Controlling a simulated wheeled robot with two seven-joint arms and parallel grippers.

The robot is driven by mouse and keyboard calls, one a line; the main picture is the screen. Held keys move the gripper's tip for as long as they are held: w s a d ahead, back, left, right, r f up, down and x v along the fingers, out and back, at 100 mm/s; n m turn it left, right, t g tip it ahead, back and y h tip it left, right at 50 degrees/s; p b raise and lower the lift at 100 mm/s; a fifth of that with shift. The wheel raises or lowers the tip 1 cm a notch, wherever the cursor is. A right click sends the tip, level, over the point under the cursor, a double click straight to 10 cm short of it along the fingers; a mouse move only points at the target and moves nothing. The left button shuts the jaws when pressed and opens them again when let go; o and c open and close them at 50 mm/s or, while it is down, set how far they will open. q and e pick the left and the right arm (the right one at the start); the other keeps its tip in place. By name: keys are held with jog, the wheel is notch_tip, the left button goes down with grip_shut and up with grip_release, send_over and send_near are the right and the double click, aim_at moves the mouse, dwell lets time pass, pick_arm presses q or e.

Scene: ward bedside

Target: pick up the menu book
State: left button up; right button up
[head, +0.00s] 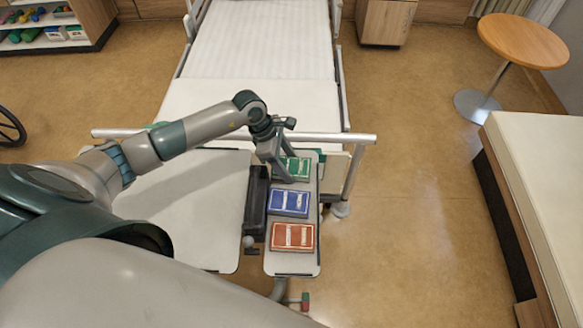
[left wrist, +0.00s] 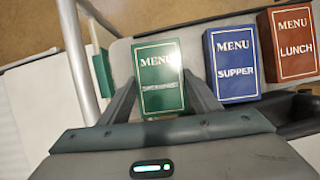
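The green menu book (head: 293,168) lies at the far end of a row of three on a narrow side shelf. In the left wrist view the green book (left wrist: 159,80) reads MENU, with smaller blurred lettering. My left gripper (head: 284,165) is down over it, and its fingers (left wrist: 159,78) are spread, one along each side edge of the book. Whether they touch it cannot be told. The blue SUPPER book (head: 289,203) and the red LUNCH book (head: 293,237) lie nearer; they also show in the left wrist view. My right gripper is out of view.
A dark trough (head: 256,205) runs beside the shelf (head: 285,268), with a white overbed table top (head: 190,200) to its left. The bed's foot rail (head: 320,139) passes close to my left gripper. Floor is clear to the right, before a padded bench (head: 545,170).

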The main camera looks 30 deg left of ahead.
aim_at(299, 168)
pick_arm(q)
jog(key=shift+r, duration=0.1)
jog(key=shift+r+b, duration=0.45)
jog(key=r+b, duration=0.1)
jog(key=d+r+b, duration=0.1)
jog(key=r, duration=0.1)
jog(key=shift+r, duration=0.1)
jog(key=s+d+r+b, duration=0.1)
jog(key=d+r+b, duration=0.2)
jog(key=d+r, duration=0.3)
jog(key=d, duration=0.4)
jog(key=shift+d+r+b, duration=0.35)
jog(key=shift+r+b, duration=0.05)
jog(key=s+a+r+m+g+y, duration=0.2)
jog(key=s+r+m+g, duration=0.1)
jog(key=m, duration=0.8)
jog(key=s+a+r+m+g+y, duration=0.2)
jog(key=s+m, duration=0.3)
jog(key=m, duration=0.6)
jog(key=shift+a+r+g, duration=0.35)
jog(key=shift+r+g, duration=0.25)
jog(key=shift+r, duration=0.15)
